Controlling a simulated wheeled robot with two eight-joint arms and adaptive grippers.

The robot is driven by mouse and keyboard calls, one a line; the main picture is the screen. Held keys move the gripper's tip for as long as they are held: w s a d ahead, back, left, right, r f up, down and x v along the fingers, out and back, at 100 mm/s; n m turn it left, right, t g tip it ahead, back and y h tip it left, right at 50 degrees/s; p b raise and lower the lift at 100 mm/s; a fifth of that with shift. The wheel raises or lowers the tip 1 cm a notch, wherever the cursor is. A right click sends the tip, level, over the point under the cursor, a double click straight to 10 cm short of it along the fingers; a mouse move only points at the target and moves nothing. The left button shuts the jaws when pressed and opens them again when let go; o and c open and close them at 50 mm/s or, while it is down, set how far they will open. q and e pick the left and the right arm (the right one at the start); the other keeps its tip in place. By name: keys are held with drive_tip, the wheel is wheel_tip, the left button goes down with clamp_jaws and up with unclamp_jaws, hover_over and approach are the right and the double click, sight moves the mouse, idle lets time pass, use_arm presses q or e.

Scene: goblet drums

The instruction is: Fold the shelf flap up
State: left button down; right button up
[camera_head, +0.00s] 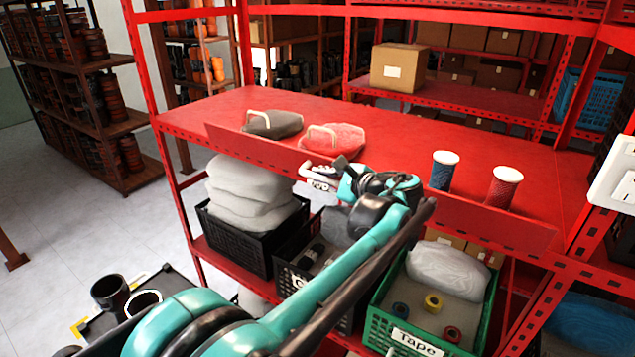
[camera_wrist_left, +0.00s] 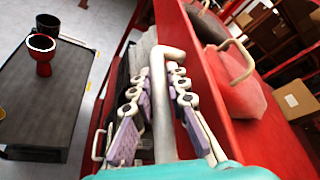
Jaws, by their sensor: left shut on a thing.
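The shelf flap (camera_head: 483,221) is a long red panel along the front edge of the red shelf. It looks roughly upright, and its upper edge hides the foot of the red drum; its exact angle is hard to tell. In the left wrist view the flap (camera_wrist_left: 208,82) runs beside a pale bent handle (camera_wrist_left: 164,110). My left gripper (camera_head: 320,178) is at the middle of the flap's front. Its purple-padded fingers (camera_wrist_left: 160,128) are on both sides of the handle and shut on it. My right gripper is not in view.
On the shelf behind the flap are a dark bag (camera_head: 273,124), a red bag (camera_head: 334,141), a blue drum (camera_head: 444,172) and a red drum (camera_head: 503,188). Below stand a black crate (camera_head: 238,240) and a green crate (camera_head: 419,333). A cardboard box (camera_head: 397,68) is behind.

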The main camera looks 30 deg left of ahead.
use_arm(q)
drive_tip(key=shift+w+r+m+g, duration=0.45)
drive_tip(key=shift+w+m+g, duration=0.1)
drive_tip(key=shift+m, duration=0.25)
drive_tip(key=shift+r, duration=0.1)
drive_tip(key=c, duration=1.8)
unclamp_jaws()
drive_tip(key=shift+o, duration=0.2)
drive_tip(key=shift+w, duration=0.1)
drive_tip(key=v, duration=1.2)
